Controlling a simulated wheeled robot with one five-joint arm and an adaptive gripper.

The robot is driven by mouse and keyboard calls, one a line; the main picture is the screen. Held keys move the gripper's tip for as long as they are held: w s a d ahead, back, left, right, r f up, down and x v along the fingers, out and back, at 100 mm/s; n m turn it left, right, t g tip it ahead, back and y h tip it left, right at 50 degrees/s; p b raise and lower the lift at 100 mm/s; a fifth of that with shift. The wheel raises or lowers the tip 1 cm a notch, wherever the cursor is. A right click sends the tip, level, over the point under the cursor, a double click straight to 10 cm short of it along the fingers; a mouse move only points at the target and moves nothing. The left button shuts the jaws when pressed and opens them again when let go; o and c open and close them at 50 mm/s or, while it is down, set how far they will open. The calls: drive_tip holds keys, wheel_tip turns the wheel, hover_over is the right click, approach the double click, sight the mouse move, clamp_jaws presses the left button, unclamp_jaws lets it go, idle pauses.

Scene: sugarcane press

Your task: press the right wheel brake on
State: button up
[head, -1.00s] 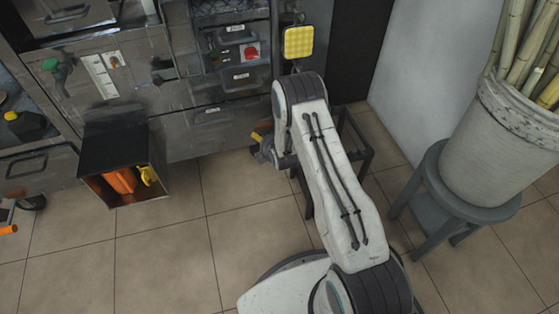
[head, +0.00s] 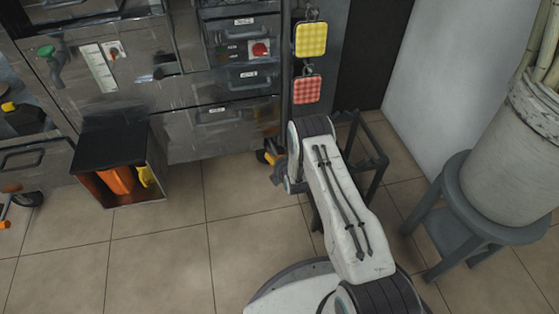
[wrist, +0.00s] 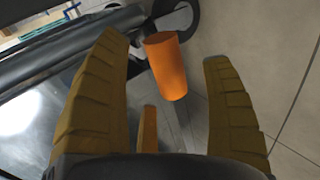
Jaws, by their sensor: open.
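In the wrist view, an orange cylindrical brake pedal (wrist: 166,66) lies between the two brown fingers of my gripper (wrist: 163,48). The gripper is open, with space between the pedal and each finger. A dark round wheel (wrist: 180,20) shows just beyond the pedal. In the head view, my gripper (head: 271,160) is small and partly hidden by my arm, low at the right end of the metal cabinet. Orange shows there, but I cannot separate pedal from fingers. I cannot tell whether anything touches the pedal.
The metal cabinet (head: 215,133) stands on the left. A dark open box (head: 110,150) with orange and yellow items is on the floor. A dark stool frame (head: 372,165) is right of my gripper. A grey stool (head: 445,215) bears a cane bucket (head: 510,160). The front left floor is clear.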

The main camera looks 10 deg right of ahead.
drive_tip(key=shift+b+x, duration=0.7)
drive_tip(key=shift+x, duration=0.9)
drive_tip(key=shift+o, duration=0.2)
